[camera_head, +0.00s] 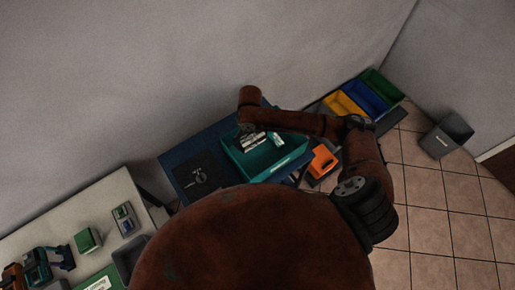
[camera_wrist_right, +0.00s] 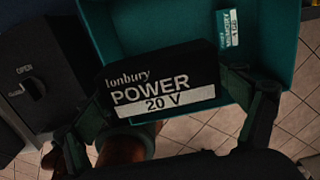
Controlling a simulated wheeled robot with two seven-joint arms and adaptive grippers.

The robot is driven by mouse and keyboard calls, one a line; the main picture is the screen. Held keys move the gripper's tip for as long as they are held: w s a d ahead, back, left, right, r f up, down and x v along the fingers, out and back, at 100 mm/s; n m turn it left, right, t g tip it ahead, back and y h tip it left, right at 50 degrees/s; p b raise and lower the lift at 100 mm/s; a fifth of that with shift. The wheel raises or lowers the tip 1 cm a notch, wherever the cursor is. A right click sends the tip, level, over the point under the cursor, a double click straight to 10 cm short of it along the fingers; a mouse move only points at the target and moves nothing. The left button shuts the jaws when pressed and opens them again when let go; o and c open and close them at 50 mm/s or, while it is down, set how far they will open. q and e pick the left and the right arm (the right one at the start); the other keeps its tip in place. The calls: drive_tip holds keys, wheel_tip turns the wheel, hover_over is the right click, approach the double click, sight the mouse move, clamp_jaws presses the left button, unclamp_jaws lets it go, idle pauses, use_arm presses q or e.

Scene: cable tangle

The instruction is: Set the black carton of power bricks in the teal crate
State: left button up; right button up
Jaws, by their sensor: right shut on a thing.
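The black carton of power bricks (camera_wrist_right: 160,78), with white "POWER 20 V" lettering, is between the fingers of my right gripper (camera_wrist_right: 168,112) in the wrist view. The gripper is shut on it. The carton covers part of the teal crate (camera_wrist_right: 180,15) behind it. In the head view my right gripper (camera_head: 247,127) is at the crate's back left part, and the carton (camera_head: 254,140) shows over the teal crate (camera_head: 283,167). I cannot tell whether it touches the crate floor. My left gripper is not in view.
A small white-and-teal box (camera_wrist_right: 230,28) lies in the crate. A black box (camera_head: 195,176) stands left of the crate on the blue table (camera_head: 172,157). An orange item (camera_head: 322,161) is to the right. Yellow (camera_head: 343,105), blue (camera_head: 366,97) and green bins (camera_head: 383,85) stand farther right.

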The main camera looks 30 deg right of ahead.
approach(253, 159)
drive_tip(key=shift+w+f+p, duration=0.25)
drive_tip(key=shift+f+p, duration=0.05)
drive_tip(key=shift+f, duration=0.7)
wheel_tip(253, 159, down, 3)
drive_tip(key=shift+s+f, duration=0.1)
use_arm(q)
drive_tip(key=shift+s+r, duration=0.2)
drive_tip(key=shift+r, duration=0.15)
use_arm(e)
drive_tip(key=shift+f, duration=0.4)
drive_tip(key=shift+f, duration=0.2)
drive_tip(key=o, duration=1.1)
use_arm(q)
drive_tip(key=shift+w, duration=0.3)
use_arm(e)
drive_tip(key=shift+o, duration=0.3)
